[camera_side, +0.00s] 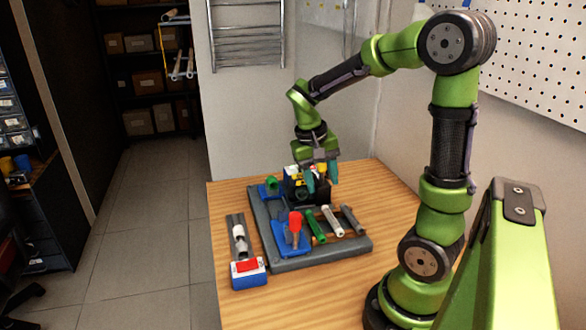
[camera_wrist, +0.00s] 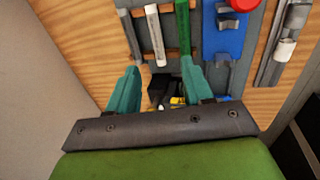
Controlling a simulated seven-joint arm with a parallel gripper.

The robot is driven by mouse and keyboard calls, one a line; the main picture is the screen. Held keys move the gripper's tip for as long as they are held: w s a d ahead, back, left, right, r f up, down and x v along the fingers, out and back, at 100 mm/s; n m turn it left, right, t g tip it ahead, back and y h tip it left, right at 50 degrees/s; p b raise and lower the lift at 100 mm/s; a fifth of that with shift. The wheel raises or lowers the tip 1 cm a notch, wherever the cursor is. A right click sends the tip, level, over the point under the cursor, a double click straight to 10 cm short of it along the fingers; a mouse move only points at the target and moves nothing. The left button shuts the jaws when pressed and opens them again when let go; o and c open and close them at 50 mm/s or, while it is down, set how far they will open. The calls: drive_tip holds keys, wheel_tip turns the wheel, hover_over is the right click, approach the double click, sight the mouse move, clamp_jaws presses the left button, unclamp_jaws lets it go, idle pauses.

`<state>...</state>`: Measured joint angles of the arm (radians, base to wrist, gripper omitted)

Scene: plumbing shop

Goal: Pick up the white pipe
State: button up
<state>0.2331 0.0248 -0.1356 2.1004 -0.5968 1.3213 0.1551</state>
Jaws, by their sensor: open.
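The white pipe (camera_side: 332,221) lies on a wooden rack on the grey tray (camera_side: 278,266), between a green pipe (camera_side: 315,226) and a grey pipe (camera_side: 352,220). In the wrist view the white pipe (camera_wrist: 156,34) is at the top, beyond the fingertips. My gripper (camera_side: 321,179) is open and empty, pointing down above the back part of the tray, behind the pipes. Its two teal fingers also show in the wrist view (camera_wrist: 159,78), with the white pipe lying ahead of the gap between them.
A black box (camera_side: 305,189) with coloured items stands at the back of the tray, close under my gripper. A blue holder with a red-topped part (camera_side: 295,222) is left of the green pipe. A blue-and-red box (camera_side: 248,272) sits at the table's left edge. The table right of the tray is clear.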

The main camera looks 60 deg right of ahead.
hover_over(332, 218)
drive_tip(key=w+a, duration=0.1)
drive_tip(key=w, duration=0.1)
drive_tip(key=x, duration=0.4)
drive_tip(key=a+x, duration=0.1)
drive_tip(key=x, duration=0.1)
drive_tip(key=shift+w+f, duration=0.15)
drive_tip(key=shift+w, duration=0.1)
drive_tip(key=shift+x, duration=2.6)
drive_tip(key=shift+s+d, duration=0.1)
drive_tip(key=shift+s, duration=0.1)
clamp_jaws()
